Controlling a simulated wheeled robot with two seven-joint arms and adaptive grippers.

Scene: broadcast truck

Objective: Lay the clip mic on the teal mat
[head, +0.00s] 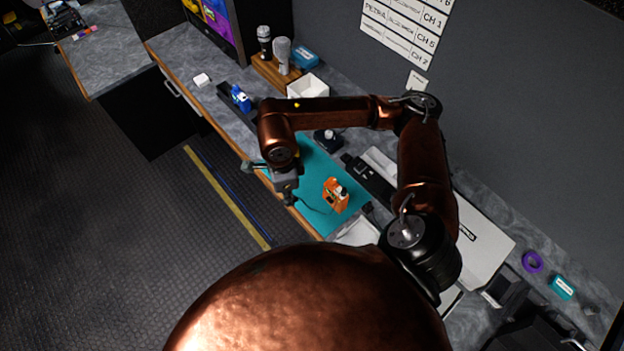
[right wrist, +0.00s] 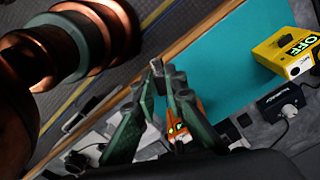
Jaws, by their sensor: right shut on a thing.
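The teal mat (head: 316,172) lies on the grey counter, its front side along the wooden edge; it also shows in the right wrist view (right wrist: 215,72). My right gripper (head: 287,197) is over the mat's front edge in the head view. In the right wrist view its two fingers (right wrist: 160,82) are shut on a small dark grey thing, apparently the clip mic (right wrist: 157,67), which is mostly hidden by the fingertips. A thin dark line like a cable runs near the gripper in the head view. My left gripper is not in view.
An orange object (head: 335,195) sits on the mat's near right part. A white box (head: 307,87) and wooden microphone stand (head: 272,72) are farther back. Much of the mat is bare.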

